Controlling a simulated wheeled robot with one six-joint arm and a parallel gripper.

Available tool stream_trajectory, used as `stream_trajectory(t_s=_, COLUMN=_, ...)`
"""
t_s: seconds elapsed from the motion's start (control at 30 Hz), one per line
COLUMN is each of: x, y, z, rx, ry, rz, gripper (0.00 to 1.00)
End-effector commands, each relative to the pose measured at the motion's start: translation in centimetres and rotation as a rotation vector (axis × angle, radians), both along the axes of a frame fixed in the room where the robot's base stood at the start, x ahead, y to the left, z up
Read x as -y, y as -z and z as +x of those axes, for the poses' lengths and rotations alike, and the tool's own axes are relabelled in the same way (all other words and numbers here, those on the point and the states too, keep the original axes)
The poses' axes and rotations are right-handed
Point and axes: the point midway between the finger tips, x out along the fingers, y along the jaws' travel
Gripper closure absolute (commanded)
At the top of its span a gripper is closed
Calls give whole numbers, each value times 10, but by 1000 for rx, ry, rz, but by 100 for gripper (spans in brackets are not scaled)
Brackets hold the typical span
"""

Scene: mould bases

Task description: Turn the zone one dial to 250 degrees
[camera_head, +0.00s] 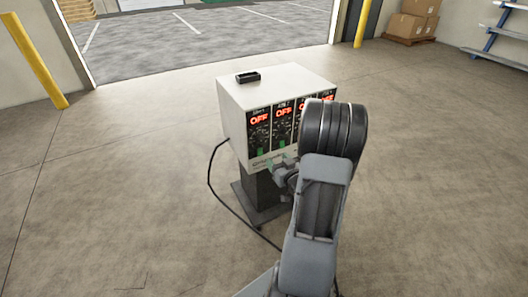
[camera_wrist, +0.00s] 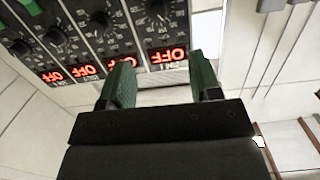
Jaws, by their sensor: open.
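The controller box (camera_head: 232,112) is white with a black front panel carrying several dials and red displays reading OFF. The zone one dial (camera_wrist: 160,8) is black and sits at the top edge of the wrist view, which shows the panel upside down. Its display (camera_wrist: 167,54) reads OFF; in the head view the zone one display (camera_head: 259,118) is the leftmost. My gripper (camera_wrist: 161,70) is open and empty, its green fingers apart below the zone one display. In the head view my gripper (camera_head: 277,164) is low before the panel, partly hidden by my arm.
Other dials (camera_wrist: 101,22) and displays (camera_wrist: 88,70) line up beside zone one. A small black tray (camera_head: 248,77) lies on the box. The box stands on a dark pedestal (camera_head: 262,194) with a black cable (camera_head: 211,184) hanging left. Floor around is clear.

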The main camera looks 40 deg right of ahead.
Motion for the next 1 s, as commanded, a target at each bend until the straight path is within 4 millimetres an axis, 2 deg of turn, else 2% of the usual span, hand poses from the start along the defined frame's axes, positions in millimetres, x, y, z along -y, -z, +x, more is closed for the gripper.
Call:
stream_trajectory(t_s=0.03, x=3, y=9, z=-5, rx=29, ry=0, rz=14, gripper=42)
stream_trajectory(t_s=0.17, x=6, y=13, z=-10, rx=85, ry=-10, rz=33, gripper=42)
stream_trajectory(t_s=0.27, x=7, y=13, z=-4, rx=106, ry=-14, rz=37, gripper=42)
stream_trajectory(t_s=0.37, x=8, y=13, z=10, rx=110, ry=-18, rz=38, gripper=42)
stream_trajectory(t_s=0.7, x=17, y=13, z=75, rx=108, ry=-17, rz=37, gripper=42)
stream_trajectory(t_s=1.0, x=23, y=13, z=113, rx=109, ry=-14, rz=37, gripper=42)
